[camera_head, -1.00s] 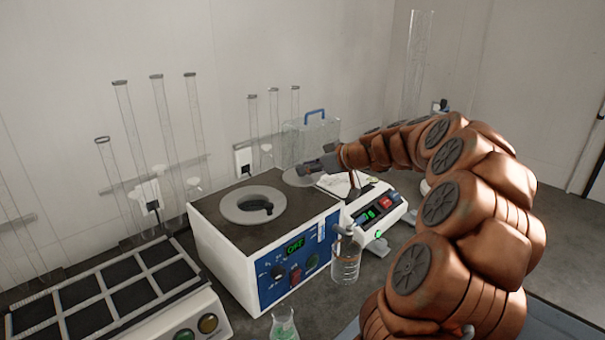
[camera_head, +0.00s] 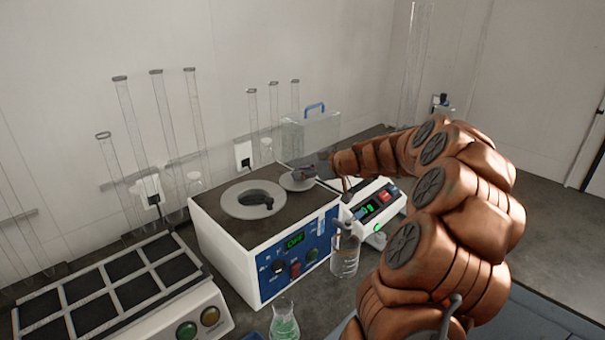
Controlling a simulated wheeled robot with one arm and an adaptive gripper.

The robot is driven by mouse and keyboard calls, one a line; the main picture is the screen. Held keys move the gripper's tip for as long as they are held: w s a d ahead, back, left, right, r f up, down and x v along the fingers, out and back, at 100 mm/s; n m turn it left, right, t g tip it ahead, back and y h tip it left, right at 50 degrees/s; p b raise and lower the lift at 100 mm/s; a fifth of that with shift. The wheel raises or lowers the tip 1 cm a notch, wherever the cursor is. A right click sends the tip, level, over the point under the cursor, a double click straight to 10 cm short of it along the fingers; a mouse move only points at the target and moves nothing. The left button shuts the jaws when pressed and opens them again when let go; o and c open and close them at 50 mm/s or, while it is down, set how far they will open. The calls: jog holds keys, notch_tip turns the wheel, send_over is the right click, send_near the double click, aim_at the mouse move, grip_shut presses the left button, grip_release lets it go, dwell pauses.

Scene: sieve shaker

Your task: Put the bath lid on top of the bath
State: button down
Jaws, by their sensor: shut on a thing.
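The bath (camera_head: 213,228) is a white box with a dark top and a blue front panel whose display reads OFF. The bath lid (camera_head: 297,181) is a small grey disc at the right rear of the bath top. My gripper (camera_head: 306,172) is shut on the lid's upper side. Whether the lid touches the bath top or hovers just above it I cannot tell. The fingertips are small and partly merge with the dark background.
A balance-like device (camera_head: 378,205) with a green display stands right of the bath. A beaker (camera_head: 345,257) and a flask (camera_head: 284,322) with green liquid stand in front. A block with dark squares (camera_head: 215,300) is at left. Glass tubes (camera_head: 195,105) and a clear box (camera_head: 318,130) stand behind.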

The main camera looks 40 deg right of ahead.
jog(key=shift+f, duration=0.15)
jog(key=c, duration=0.9)
grip_release()
jog(key=shift+c, duration=0.2)
jog(key=shift+r+p, duration=0.3)
jog(key=shift+s+d+b, duration=0.2)
jog(key=shift+s+b, duration=0.1)
jog(key=shift+b, duration=0.05)
jog(key=b+v, duration=0.3)
jog(key=v, duration=0.8)
jog(key=shift+s+a+r, duration=0.1)
jog(key=shift+a, duration=0.05)
